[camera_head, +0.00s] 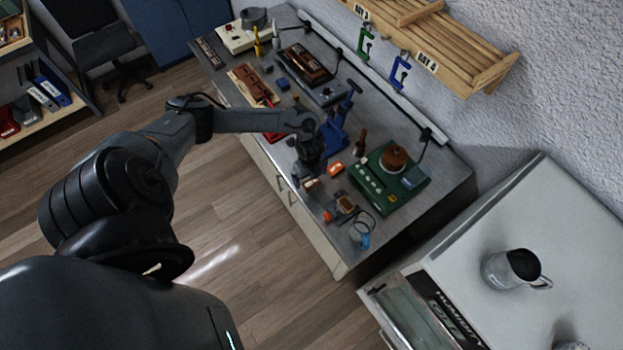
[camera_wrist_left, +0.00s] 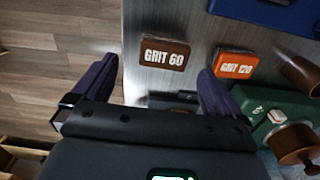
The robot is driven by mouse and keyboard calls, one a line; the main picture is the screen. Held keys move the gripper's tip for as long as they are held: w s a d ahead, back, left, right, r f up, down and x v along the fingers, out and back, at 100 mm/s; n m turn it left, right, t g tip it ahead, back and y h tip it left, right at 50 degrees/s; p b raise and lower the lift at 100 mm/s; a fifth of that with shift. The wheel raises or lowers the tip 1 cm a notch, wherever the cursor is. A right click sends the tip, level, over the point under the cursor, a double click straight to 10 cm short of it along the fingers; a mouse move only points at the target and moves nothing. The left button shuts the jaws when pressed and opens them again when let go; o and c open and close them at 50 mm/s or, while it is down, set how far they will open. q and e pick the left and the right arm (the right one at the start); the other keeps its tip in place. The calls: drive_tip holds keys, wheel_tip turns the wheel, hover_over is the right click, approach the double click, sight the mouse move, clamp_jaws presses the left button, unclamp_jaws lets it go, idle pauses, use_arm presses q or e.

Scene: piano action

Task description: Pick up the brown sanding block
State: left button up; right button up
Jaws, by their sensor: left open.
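The brown sanding block, marked "GRIT 60" (camera_wrist_left: 165,54), lies on the grey metal bench in the left wrist view. In the head view the brown block (camera_head: 312,184) shows small just below my gripper, partly hidden. My left gripper (camera_wrist_left: 157,69) is open and empty, its two dark fingers spread to either side of the block's position in the picture. The fingers look apart from the block; the height gap is hard to judge. In the head view my left gripper (camera_head: 307,168) hangs over the front part of the bench. My right gripper is not in view.
An orange "GRIT 120" block (camera_wrist_left: 235,66) lies close to the right finger. A green machine with a brown knob (camera_head: 388,180) stands to the right. A blue clamp-like stand (camera_head: 332,135) is behind the gripper. The bench's front edge (camera_wrist_left: 128,50) is close on the left.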

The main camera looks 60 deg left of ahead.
sight(312, 182)
use_arm(q)
drive_tip(key=f, duration=0.3)
drive_tip(key=shift+w+f, duration=0.3)
drive_tip(key=shift+w, duration=0.05)
drive_tip(key=shift+f, duration=0.75)
drive_tip(key=c, duration=1.1)
drive_tip(key=shift+o, duration=0.2)
drive_tip(key=shift+r, duration=0.15)
drive_tip(key=shift+r, duration=0.55)
wheel_tip(312, 182, up, 3)
drive_tip(key=shift+f, duration=0.1)
drive_tip(key=w+d+r, duration=0.5)
drive_tip(key=d+r, duration=0.1)
drive_tip(key=d, duration=0.4)
drive_tip(key=shift+d+r+b, duration=0.3)
drive_tip(key=shift+r+b, duration=0.1)
